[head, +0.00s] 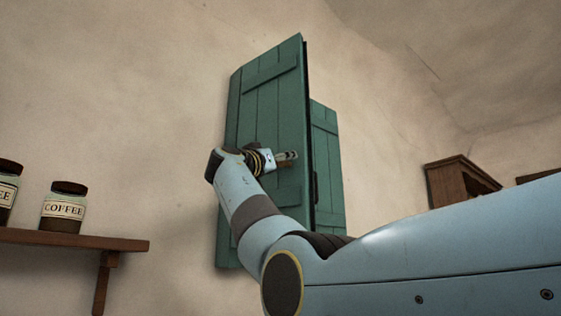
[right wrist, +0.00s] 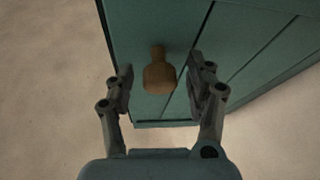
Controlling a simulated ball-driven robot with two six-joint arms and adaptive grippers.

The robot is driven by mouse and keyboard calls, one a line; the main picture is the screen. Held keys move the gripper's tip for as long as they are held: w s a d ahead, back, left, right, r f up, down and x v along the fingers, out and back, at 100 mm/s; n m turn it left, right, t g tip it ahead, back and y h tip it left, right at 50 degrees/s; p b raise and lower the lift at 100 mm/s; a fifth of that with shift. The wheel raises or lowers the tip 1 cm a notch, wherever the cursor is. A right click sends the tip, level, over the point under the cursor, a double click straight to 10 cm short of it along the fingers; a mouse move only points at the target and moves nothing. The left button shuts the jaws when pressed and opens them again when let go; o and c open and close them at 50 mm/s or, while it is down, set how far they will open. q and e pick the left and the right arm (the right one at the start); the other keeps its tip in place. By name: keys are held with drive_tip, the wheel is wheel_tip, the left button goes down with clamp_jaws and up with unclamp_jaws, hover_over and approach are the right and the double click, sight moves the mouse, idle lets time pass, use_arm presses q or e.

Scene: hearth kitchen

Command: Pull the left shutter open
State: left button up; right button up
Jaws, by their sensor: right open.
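The left shutter (head: 262,110), of green planks with cross battens, stands partly swung out from the wall, its free right edge nearer me than the right shutter (head: 327,150). My right gripper (head: 287,158) is in front of the left shutter near its free edge. In the right wrist view a wooden knob (right wrist: 158,78) on the shutter (right wrist: 215,45) sits between the two open fingers of my right gripper (right wrist: 160,84), with gaps visible on both sides. In the head view my gripper hides the knob. My left gripper is out of view.
A wooden shelf (head: 75,240) on the left wall holds a coffee jar (head: 63,210) and part of another jar (head: 8,190). A wooden cabinet (head: 458,180) is at the right.

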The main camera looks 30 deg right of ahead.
drive_tip(key=v, duration=0.7)
drive_tip(key=shift+a+f, duration=0.1)
drive_tip(key=shift+f, duration=0.05)
idle(0.3)
